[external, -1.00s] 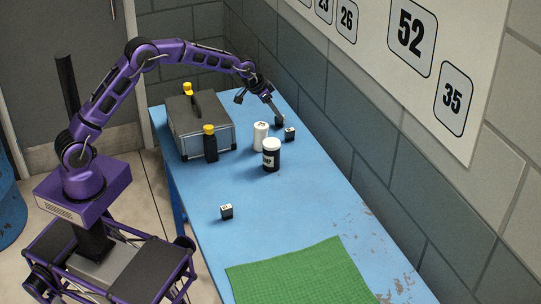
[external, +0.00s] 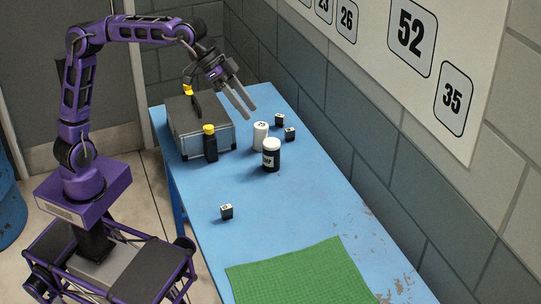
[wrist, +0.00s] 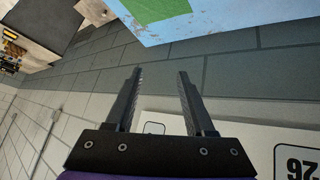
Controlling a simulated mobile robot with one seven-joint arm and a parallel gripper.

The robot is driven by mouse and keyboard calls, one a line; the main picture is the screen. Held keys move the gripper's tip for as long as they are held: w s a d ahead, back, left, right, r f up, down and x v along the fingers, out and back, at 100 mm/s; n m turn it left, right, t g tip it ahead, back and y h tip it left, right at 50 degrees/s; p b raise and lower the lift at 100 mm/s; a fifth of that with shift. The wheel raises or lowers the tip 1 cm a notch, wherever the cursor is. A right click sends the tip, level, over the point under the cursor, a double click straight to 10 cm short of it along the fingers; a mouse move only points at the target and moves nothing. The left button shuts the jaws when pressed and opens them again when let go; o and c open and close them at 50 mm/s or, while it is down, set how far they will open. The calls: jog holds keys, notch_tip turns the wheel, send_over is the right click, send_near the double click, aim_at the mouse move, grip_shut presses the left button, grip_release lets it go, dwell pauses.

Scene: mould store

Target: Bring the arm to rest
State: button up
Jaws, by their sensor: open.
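My gripper (external: 243,101) is open and empty, raised above the far part of the blue table (external: 225,255). Its two dark fingers point down and to the right in the external view, apart from everything on the table. In the wrist view my gripper (wrist: 160,75) shows two parted fingers with nothing between them. My purple arm is bent, its upper links standing high over my base.
On the table are a grey case (external: 185,128), a black yellow-capped bottle (external: 210,145), white (external: 260,136) and black (external: 271,158) jars, several small dark blocks (external: 226,212) and a green mat (external: 300,275). A block wall (external: 350,120) borders the right side.

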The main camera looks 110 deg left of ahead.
jog(key=s+d+r+m+y+b, duration=0.1)
jog(key=s+d+m, duration=0.25)
jog(key=d, duration=0.85)
jog(key=s+d+m+y+b, duration=0.15)
jog(key=s+d, duration=0.25)
jog(key=d, duration=0.8)
jog(key=s+a+f+p, duration=0.1)
jog(key=s+a+f, duration=0.3)
jog(key=s, duration=0.3)
jog(key=s+a+f+n+g+h+p, duration=0.1)
jog(key=s+a+f+p, duration=0.1)
jog(key=s+a+f, duration=0.3)
jog(key=s+a+f+n+g+h+p, duration=0.1)
jog(key=s+a+f, duration=0.3)
jog(key=s, duration=0.7)
notch_tip(320, 180, down, 3)
jog(key=shift+s+a+r+p, duration=0.1)
jog(key=shift+s+a+p, duration=0.15)
jog(key=shift+p, duration=0.25)
jog(key=shift+r+p, duration=0.6)
